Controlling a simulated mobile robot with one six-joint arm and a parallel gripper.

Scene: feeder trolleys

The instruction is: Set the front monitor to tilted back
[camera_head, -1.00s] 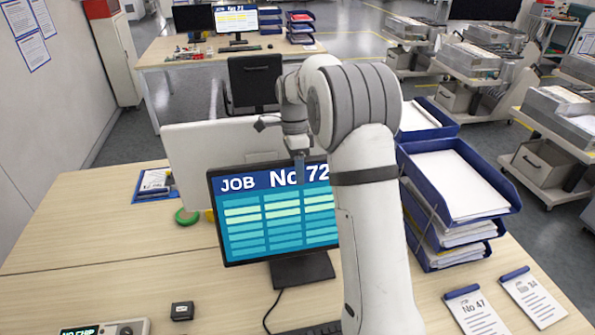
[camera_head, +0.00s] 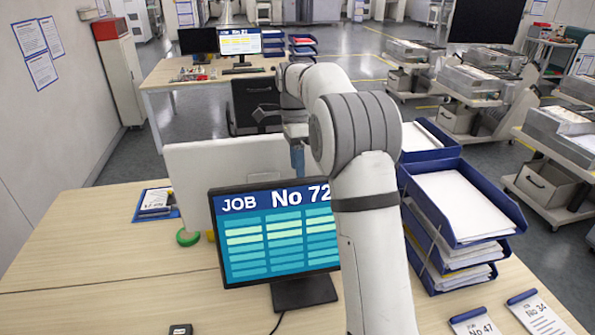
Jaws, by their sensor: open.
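The front monitor (camera_head: 275,235) stands on the near desk with its screen toward me, reading "JOB No 72". Its screen looks close to upright; the exact tilt is hard to judge. Its right edge is hidden behind my arm. My gripper (camera_head: 297,160) points down just above and behind the monitor's top edge, in front of a pale panel (camera_head: 200,170). It appears apart from the monitor. The fingers are small and partly hidden, but the jaws are open with nothing seen between them.
Blue paper trays (camera_head: 460,205) are stacked right of the monitor, close to my arm. A green tape roll (camera_head: 188,237) and a blue tray (camera_head: 156,203) lie to the left. A black chair (camera_head: 255,103) stands behind the panel.

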